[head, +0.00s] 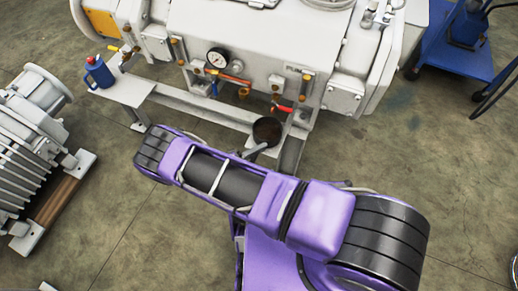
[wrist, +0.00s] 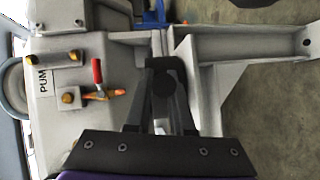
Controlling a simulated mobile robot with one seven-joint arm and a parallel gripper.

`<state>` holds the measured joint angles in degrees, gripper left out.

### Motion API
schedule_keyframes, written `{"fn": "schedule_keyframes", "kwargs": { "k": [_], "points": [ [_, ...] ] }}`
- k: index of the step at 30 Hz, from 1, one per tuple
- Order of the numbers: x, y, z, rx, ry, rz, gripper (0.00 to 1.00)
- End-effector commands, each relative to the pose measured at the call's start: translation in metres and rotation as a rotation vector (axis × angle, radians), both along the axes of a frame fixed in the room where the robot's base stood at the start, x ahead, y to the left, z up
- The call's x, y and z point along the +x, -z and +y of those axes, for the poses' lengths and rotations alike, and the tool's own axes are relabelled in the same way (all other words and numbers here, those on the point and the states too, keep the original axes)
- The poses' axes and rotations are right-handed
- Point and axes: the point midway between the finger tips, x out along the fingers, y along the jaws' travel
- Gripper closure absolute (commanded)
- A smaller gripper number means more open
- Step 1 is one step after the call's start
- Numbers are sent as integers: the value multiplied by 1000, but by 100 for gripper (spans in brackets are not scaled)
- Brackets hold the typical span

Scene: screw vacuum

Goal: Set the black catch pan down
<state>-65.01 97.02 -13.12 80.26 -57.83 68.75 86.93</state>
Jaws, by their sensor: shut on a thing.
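The black catch pan (head: 267,131) is a small round dark vessel in the head view. It shows in front of the white machine, below the red-handled valve and close to the machine's grey base frame. I cannot tell whether it touches the frame or floor. In the wrist view my gripper (wrist: 165,82) reaches forward with its dark fingers closed together on a dark part, which I take for the pan; the pan's outline is hard to make out there. In the head view my purple arm hides most of the gripper.
The machine's base frame (head: 203,110) runs beside the pan, with an upright leg below it. Red-handled (head: 281,108) and orange valves project above. A blue jug (head: 98,73) stands on the frame's left end. Another ribbed machine (head: 30,140) is at left, a blue cart (head: 452,45) upper right.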

Motion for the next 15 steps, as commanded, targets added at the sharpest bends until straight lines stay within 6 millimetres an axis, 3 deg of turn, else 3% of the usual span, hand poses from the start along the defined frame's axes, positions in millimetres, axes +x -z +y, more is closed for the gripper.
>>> {"fn": "schedule_keyframes", "kwargs": {
  "k": [5,6,10,15],
  "points": [
    [0,2,0,-1,-1,-2,100],
    [0,3,0,1,0,-1,74],
    [0,3,0,1,0,-1,50],
    [0,3,0,0,0,0,49]
  ]
}}
